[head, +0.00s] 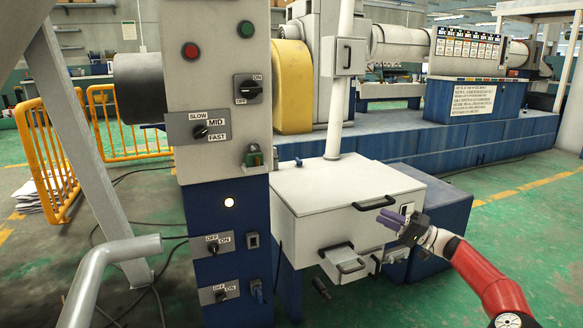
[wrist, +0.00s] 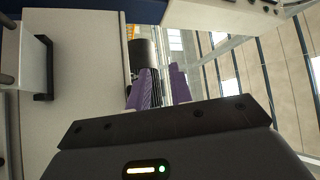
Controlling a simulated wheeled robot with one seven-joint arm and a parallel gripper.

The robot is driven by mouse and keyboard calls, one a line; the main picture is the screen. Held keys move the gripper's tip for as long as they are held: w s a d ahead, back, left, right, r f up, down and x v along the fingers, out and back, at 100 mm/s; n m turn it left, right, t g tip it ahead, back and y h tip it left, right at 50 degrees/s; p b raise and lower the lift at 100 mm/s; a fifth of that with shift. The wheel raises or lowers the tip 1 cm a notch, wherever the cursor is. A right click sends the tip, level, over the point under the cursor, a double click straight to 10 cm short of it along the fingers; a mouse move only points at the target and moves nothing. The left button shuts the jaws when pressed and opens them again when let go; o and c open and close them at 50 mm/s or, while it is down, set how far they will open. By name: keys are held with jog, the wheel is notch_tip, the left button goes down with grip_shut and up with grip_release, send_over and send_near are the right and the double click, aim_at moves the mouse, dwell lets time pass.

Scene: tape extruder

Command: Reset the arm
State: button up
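My arm, red and white, reaches in from the lower right of the head view. Its dark gripper (head: 383,219) has purple fingers that point left, in front of the white machine box (head: 330,190) near its upper handle (head: 375,203). In the wrist view the two purple fingers (wrist: 161,88) stand a little apart with nothing held between them. The dark gripper body fills the bottom of that view, with a lit indicator on it.
A control column (head: 221,140) with switches and buttons stands left of the box. A small drawer-like tray (head: 342,258) with handles juts from the box front. Yellow barriers (head: 120,120) stand at left. Green floor at right is open.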

jog(key=s+a+r+n+g+h, duration=0.2)
jog(key=a+g, duration=0.2)
jog(key=a, duration=0.7)
jog(key=s+a+n+g+h, duration=0.1)
jog(key=s+a+g+h, duration=0.2)
jog(key=s+a+h, duration=0.85)
jog(key=s+d+m+t+h, duration=0.1)
jog(key=s+d+t+h, duration=0.3)
jog(key=s, duration=1.3)
jog(key=s+d+m+t+h, duration=0.1)
jog(key=s+d+m+h, duration=0.35)
jog(key=s, duration=1.25)
notch_tip(320, 180, up, 12)
jog(key=d+n+y+p, duration=0.1)
jog(key=n+y+p, duration=0.1)
jog(key=p, duration=1.1)
jog(key=shift+d+r+n, duration=0.15)
jog(key=shift+r+n, duration=0.05)
jog(key=shift+n, duration=0.25)
